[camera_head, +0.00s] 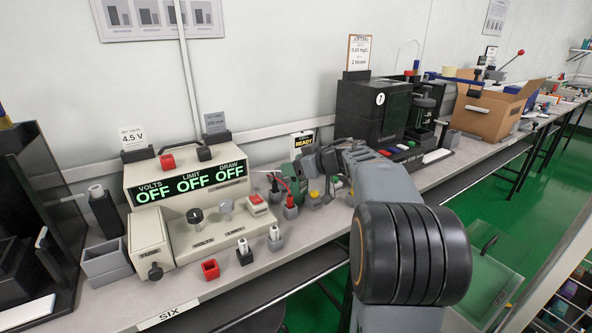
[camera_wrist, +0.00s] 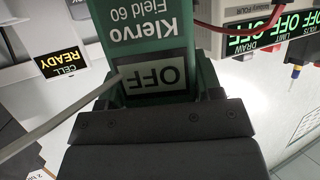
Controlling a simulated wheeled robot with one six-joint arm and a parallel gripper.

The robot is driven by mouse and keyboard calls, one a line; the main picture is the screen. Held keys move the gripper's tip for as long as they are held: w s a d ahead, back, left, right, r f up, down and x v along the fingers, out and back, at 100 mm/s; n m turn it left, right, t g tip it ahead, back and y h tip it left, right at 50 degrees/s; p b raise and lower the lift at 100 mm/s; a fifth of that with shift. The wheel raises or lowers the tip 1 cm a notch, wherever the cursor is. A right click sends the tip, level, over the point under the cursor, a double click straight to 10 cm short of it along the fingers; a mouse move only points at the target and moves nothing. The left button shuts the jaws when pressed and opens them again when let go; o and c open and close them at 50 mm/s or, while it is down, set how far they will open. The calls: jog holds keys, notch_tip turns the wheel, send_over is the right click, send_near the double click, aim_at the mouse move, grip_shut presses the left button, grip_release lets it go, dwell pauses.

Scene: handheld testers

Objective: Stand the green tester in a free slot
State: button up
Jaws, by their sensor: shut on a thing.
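The green tester (camera_wrist: 150,35) fills the middle of the wrist view, upside down there, with "Klervo Field 60" on its face and a screen reading OFF. My gripper (camera_wrist: 150,125) is shut on it, with a dark jaw across the face just past the screen. In the head view a green body that looks like the tester (camera_head: 299,186) is at the bench behind the power supply's right side, partly hidden by my gripper (camera_head: 322,160) and arm. Whether it touches the bench is unclear. I cannot make out a slot for it clearly.
The cream power supply (camera_head: 185,185) reads OFF three times. Small blocks, a red cup (camera_head: 210,269) and a grey open box (camera_head: 107,262) stand on the bench. A black machine (camera_head: 375,110) and cardboard box (camera_head: 490,110) are to the right. A red lead (camera_wrist: 215,22) runs close to the tester.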

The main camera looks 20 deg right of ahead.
jog(key=shift+r, duration=0.1)
jog(key=o, duration=1.2)
jog(key=shift+o, duration=0.2)
